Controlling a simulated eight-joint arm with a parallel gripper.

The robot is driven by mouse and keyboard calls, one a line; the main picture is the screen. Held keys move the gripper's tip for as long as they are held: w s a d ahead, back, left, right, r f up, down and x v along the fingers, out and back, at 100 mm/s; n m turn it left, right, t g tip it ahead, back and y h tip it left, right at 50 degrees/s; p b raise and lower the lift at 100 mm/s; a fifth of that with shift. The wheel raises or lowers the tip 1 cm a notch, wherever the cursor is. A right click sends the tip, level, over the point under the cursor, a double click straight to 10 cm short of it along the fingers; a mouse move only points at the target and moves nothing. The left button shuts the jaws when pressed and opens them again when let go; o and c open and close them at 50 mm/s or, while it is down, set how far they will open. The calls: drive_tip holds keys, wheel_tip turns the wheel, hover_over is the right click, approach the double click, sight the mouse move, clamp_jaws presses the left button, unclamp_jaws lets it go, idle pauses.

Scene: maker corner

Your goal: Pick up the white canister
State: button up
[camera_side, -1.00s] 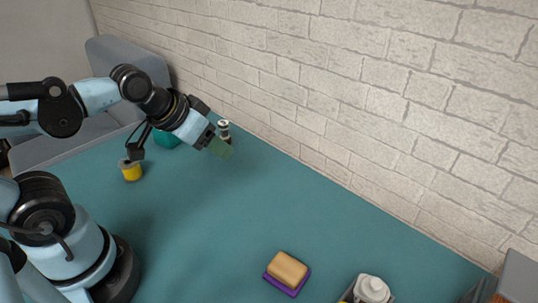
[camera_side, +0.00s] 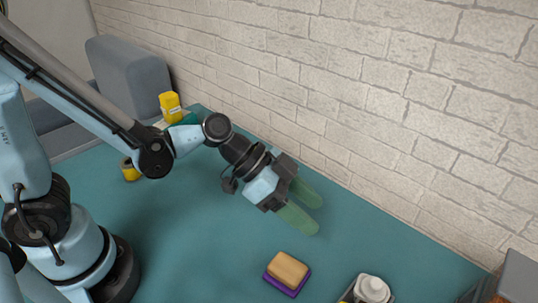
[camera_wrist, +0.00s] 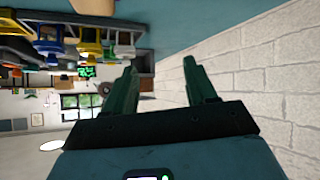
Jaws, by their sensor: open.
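A white canister-like thing (camera_side: 372,289) with a rounded top stands in a grey tray at the bottom edge of the side view, partly cut off by the frame. My gripper (camera_side: 311,213) is open and empty, its green fingers spread above the table, up and left of the canister and apart from it. In the wrist view my gripper (camera_wrist: 160,72) shows nothing between its fingers but background.
A tan sponge-like block on a purple one (camera_side: 287,273) lies left of the tray. A yellow roll (camera_side: 130,169) and a yellow container (camera_side: 170,107) are at the left. The brick wall (camera_side: 400,110) borders the teal table (camera_side: 210,250), whose middle is clear.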

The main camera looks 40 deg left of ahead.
sight(369, 283)
drive_tip(key=d+f+m+h, duration=0.1)
drive_tip(key=d+f, duration=0.1)
drive_tip(key=d, duration=0.3)
drive_tip(key=d+f+m+g+h, duration=0.1)
drive_tip(key=d+f+m, duration=0.1)
drive_tip(key=d, duration=0.4)
drive_tip(key=d+f+m+g+h, duration=0.1)
drive_tip(key=d+f, duration=0.2)
drive_tip(key=d, duration=0.3)
drive_tip(key=shift+s, duration=0.25)
drive_tip(key=shift+r, duration=0.1)
drive_tip(key=c, duration=0.8)
